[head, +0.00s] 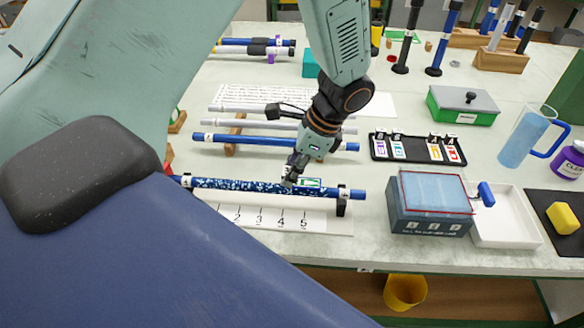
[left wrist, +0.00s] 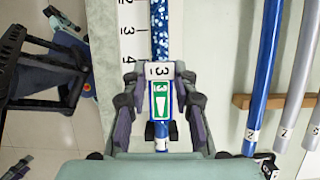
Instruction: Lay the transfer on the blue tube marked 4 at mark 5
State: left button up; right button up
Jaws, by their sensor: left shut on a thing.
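The blue tube (head: 240,186), speckled white over much of its length, lies in a holder behind a white scale strip (head: 262,219) with printed numbers up to 5. In the left wrist view the speckled tube (left wrist: 160,28) runs away beside the strip (left wrist: 132,25). My left gripper (head: 291,179) is over the tube near mark 5, shut on the transfer (left wrist: 159,101). The transfer has a blue edge, a green panel and a white tab reading 3. It lines up along the tube; whether it touches is unclear. The tube's own number is not readable. My right gripper is not seen.
Another blue tube (head: 262,141) and grey tubes lie on wooden supports behind. A black rack (head: 418,160) holds several cards with a gap in its middle. A dark blue box (head: 430,213) and white tray (head: 510,228) stand at the right, near a jug (head: 522,140).

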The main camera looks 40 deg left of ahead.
pick_arm(q)
jog(key=shift+f, duration=0.65)
dwell(0.5)
dwell(2.1)
jog(key=shift+r+p, duration=3.55)
jog(key=shift+p, duration=0.4)
jog(key=shift+f, duration=0.1)
